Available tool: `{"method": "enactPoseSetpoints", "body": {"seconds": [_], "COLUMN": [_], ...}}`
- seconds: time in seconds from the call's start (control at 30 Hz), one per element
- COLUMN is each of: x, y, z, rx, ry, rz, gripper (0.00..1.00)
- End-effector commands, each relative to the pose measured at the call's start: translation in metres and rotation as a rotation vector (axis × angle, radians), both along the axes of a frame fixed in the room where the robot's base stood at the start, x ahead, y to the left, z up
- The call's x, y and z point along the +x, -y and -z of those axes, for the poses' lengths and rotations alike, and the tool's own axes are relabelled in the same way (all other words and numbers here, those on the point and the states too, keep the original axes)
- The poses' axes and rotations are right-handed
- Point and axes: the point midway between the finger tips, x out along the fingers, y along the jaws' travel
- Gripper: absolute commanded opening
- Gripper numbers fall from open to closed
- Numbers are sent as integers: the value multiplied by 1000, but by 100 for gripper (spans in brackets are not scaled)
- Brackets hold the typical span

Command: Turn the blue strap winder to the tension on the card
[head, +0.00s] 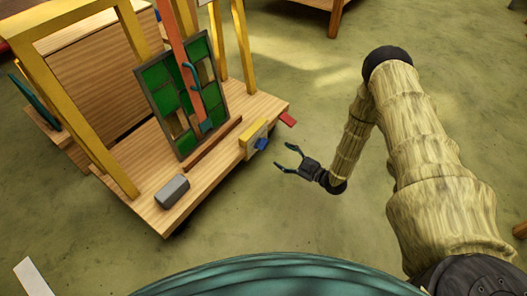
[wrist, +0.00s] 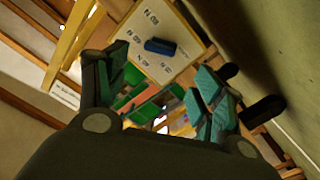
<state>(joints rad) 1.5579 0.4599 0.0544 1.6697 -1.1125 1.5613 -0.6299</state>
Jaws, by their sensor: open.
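The blue strap winder (head: 261,144) sticks out from a yellow-edged plate (head: 247,141) on the front edge of the wooden cart. In the wrist view the blue winder (wrist: 160,46) is a short bar lying roughly level across the pale plate (wrist: 182,23), with several small dark marks around it, too small to read. My gripper (head: 285,158) is open and empty, just to the right of the winder and apart from it. In the wrist view its two teal-padded fingers (wrist: 165,75) stand wide apart, with the winder beyond them. I cannot make out which card gives the tension.
A green leaded panel (head: 158,75) leans upright on the cart (head: 140,205) behind a red-orange strap (head: 183,60). A grey block (head: 172,191) lies on the cart's front left. A red tab (head: 288,118) juts from the right edge. The floor around my gripper is clear.

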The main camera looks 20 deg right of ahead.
Motion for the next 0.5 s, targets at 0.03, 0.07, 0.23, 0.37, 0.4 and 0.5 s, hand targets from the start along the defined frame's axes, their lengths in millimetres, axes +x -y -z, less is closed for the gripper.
{"method": "enactPoseSetpoints", "body": {"seconds": [0.03, 0.07, 0.23, 0.37, 0.4, 0.5], "x": [1, 2, 10, 24, 29, 42], "y": [2, 2, -4, -15, -19, -29], "z": [3, 3, 3, 4, 5, 5], "rx": [-1, -2, -3, -2, -2, -2], "ry": [11, 16, 24, 24, 24, 22], "rz": [-2, -4, -8, -8, -8, -8], "gripper": [68, 68, 68, 68, 68, 68]}}
